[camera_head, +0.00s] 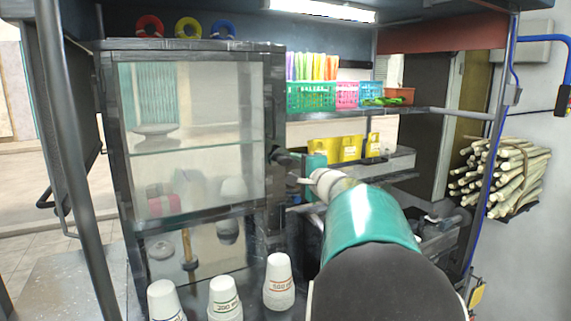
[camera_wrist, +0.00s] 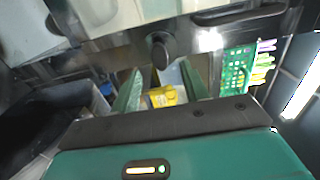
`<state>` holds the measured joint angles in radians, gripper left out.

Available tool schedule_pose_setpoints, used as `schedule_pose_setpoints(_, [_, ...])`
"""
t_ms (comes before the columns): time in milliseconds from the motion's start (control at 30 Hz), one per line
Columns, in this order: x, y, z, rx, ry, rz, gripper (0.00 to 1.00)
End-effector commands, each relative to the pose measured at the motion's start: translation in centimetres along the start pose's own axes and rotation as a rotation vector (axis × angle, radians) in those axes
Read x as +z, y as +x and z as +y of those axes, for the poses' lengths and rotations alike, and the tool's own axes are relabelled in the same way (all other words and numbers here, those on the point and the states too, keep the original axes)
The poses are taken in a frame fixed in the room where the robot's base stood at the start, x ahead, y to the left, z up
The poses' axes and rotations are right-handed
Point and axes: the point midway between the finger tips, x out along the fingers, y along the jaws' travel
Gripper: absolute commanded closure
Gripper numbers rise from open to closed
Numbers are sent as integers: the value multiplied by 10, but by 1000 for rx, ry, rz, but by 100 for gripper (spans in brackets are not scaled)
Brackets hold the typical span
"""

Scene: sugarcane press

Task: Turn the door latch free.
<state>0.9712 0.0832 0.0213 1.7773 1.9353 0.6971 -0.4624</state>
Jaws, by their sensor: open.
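The glass-fronted cabinet (camera_head: 195,135) has a dark metal frame and fills the left of the head view. Its dark latch (camera_head: 276,154) sits on the right edge of the door frame. In the wrist view the latch (camera_wrist: 160,48) is a dark rounded knob just beyond the fingertips. My gripper (camera_wrist: 160,84) is open, with one green finger on each side of the knob's line. It holds nothing. Whether a finger touches the latch cannot be told. In the head view my arm partly hides the gripper beside the door edge.
White stacked cups (camera_head: 279,280) stand in front of the cabinet. A green basket (camera_head: 311,97) stands on the shelf right of the cabinet, with yellow containers (camera_head: 338,149) below. Bundled cane (camera_head: 505,175) hangs at the far right. Coloured rings (camera_head: 188,28) lie on the cabinet top.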

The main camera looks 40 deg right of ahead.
Motion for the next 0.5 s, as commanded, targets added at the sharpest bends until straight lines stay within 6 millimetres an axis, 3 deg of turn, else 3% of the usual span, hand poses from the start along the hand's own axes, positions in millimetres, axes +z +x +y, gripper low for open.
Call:
schedule_pose_setpoints(200, [-2,42,2,2,1,-1,55])
schedule_pose_setpoints(500, [-3,61,1,1,0,0,55])
